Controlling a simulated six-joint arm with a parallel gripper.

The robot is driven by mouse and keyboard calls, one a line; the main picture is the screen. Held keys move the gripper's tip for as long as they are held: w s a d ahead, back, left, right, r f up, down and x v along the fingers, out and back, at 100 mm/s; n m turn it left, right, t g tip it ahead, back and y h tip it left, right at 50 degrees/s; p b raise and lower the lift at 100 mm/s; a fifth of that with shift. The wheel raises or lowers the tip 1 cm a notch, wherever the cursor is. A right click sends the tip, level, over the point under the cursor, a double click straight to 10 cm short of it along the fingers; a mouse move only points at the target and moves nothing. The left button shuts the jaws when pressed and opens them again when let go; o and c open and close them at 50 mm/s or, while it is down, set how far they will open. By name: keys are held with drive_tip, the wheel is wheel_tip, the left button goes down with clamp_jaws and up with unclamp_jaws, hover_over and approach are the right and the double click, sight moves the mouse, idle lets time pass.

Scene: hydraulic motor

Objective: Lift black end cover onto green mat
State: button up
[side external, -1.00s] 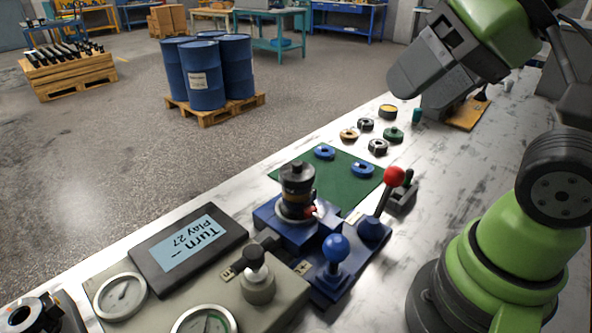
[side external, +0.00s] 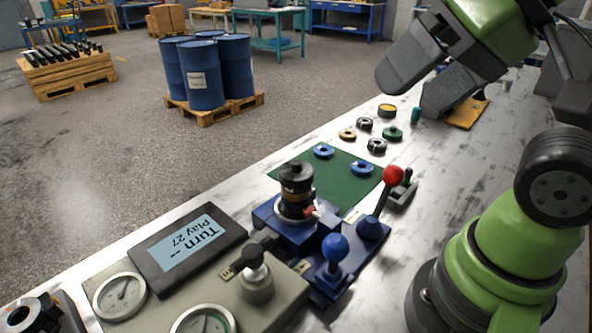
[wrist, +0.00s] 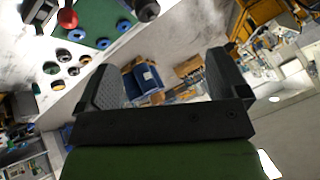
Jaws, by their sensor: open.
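The black end cover (side external: 296,173) appears to be the dark top piece of the motor stack standing upright in the blue fixture (side external: 275,222). The dark top of that stack also shows at the upper edge of the wrist view (wrist: 147,9). My gripper (side external: 390,82) is high above the bench at the upper right, well away from the stack. In the wrist view its two fingers (wrist: 163,82) are wide apart with nothing between them.
Several small rings and discs (side external: 377,146) lie behind the mat. A red-knobbed lever (side external: 393,175) and a blue-knobbed lever (side external: 335,247) rise close to the stack. A display (side external: 188,250) and gauges (side external: 119,296) are at the front left. The mat's middle is bare.

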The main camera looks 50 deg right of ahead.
drive_tip(key=w+f+g+h, duration=0.2)
drive_tip(key=w+f+g, duration=0.15)
drive_tip(key=w, duration=0.65)
drive_tip(key=h, duration=0.1)
approach(296, 162)
drive_tip(key=shift+g, duration=0.25)
drive_tip(key=x, duration=0.4)
drive_tip(key=shift+w+d+f, duration=0.1)
drive_tip(key=shift+w+d, duration=0.05)
drive_tip(key=shift+w, duration=0.15)
drive_tip(key=x, duration=0.5)
drive_tip(key=shift+f, duration=0.4)
drive_tip(key=c, duration=1.1)
drive_tip(key=shift+o, duration=0.2)
drive_tip(key=shift+r, duration=0.1)
wheel_tip(296, 162, up, 10)
